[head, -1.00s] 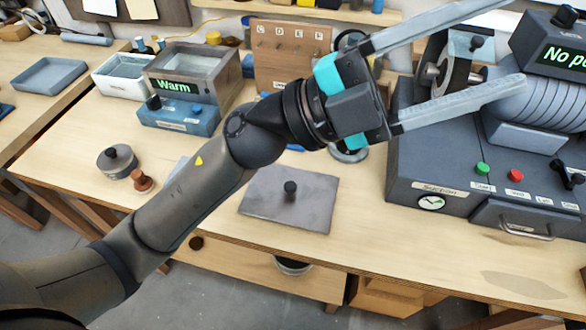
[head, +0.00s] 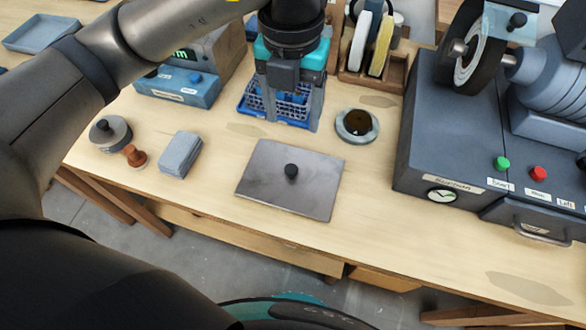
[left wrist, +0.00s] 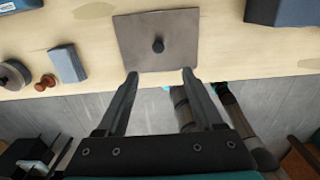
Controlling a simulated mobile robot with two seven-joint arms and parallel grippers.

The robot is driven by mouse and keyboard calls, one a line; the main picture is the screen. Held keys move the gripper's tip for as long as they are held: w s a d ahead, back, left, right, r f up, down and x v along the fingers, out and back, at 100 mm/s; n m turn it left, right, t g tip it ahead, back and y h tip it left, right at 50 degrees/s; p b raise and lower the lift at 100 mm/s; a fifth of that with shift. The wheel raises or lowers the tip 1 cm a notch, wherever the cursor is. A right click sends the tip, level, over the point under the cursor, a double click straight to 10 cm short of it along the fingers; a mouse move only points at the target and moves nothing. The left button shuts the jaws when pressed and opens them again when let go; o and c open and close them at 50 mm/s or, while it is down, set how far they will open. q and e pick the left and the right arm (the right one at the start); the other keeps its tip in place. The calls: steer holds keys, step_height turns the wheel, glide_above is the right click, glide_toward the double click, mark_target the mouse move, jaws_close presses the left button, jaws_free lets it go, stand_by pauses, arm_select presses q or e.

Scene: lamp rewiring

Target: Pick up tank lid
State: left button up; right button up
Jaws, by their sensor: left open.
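The tank lid (head: 262,185), a flat grey metal plate with a black knob (head: 291,171) in its middle, lies flat on the wooden bench near the front edge. It also shows at the top of the left wrist view (left wrist: 135,35). My left gripper (head: 292,122) is open and empty, with fingers pointing down in the head view. It appears above and behind the lid there, in front of a blue basket. In the left wrist view its fingertips (left wrist: 160,74) are apart near the lid's lower edge, with the knob lined up between them. My right gripper is not in view.
A blue basket (head: 246,106) is partly hidden behind my left gripper. A round dish with dark contents (head: 357,124) is right of it. A grey block (head: 180,155), a wooden stamp-like piece (head: 134,156) and a round pot (head: 105,135) are left. A dark machine (head: 450,150) stands right.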

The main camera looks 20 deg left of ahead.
mark_target(291, 168)
arm_select(q)
step_height(291, 168, down, 15)
steer(key=shift+s+a+b, duration=0.1)
steer(key=shift+a+b, duration=0.05)
steer(key=shift+b, duration=0.55)
jaws_close()
stand_by(0.3)
